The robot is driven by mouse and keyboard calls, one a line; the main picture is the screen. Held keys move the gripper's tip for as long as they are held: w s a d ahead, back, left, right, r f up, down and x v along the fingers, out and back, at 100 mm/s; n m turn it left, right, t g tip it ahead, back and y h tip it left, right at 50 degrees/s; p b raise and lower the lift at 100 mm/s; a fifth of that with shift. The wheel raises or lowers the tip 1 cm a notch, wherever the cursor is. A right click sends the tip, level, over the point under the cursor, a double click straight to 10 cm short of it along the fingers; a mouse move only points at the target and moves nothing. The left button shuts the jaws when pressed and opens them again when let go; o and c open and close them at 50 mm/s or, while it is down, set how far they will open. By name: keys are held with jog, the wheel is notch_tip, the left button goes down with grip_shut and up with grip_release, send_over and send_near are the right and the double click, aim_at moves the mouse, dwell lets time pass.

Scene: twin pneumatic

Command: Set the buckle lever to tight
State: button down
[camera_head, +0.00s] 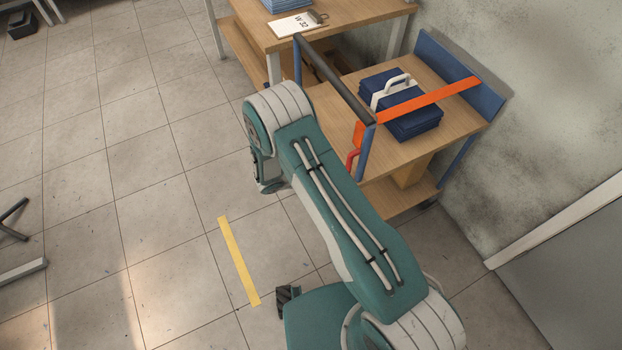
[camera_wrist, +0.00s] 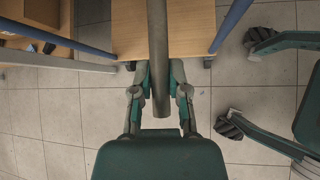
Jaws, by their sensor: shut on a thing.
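A red buckle lever (camera_head: 352,158) hangs at the strap's near end, beside a blue post. In the wrist view my gripper (camera_wrist: 160,72) has its fingers closed on both sides of a grey bar (camera_wrist: 158,35). I cannot tell whether this bar is the dark push handle (camera_head: 335,78) of the trolley. My gripper is hidden behind my arm in the head view, and the buckle lever is not visible in the wrist view.
A second wooden table (camera_head: 255,28) with a clipboard (camera_head: 297,25) stands behind the trolley. A stained wall (camera_head: 540,130) bounds the right side. The tiled floor at left is clear around a yellow stripe (camera_head: 239,262).

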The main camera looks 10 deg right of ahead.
jog(key=r+y, duration=0.1)
jog(key=y, duration=0.1)
jog(key=r+g+y, duration=0.1)
jog(key=r, duration=0.1)
jog(key=shift+w+d+y, duration=0.1)
jog(key=shift+w+y, duration=0.1)
jog(key=shift+y, duration=0.2)
jog(key=shift+w+d+r+g+y, duration=0.15)
jog(key=shift+r+g+y, duration=0.3)
jog(key=shift+y, duration=0.45)
jog(key=shift+r, duration=0.1)
jog(key=c, duration=0.6)
grip_release()
jog(key=v, duration=1.1)
jog(key=shift+r, duration=0.35)
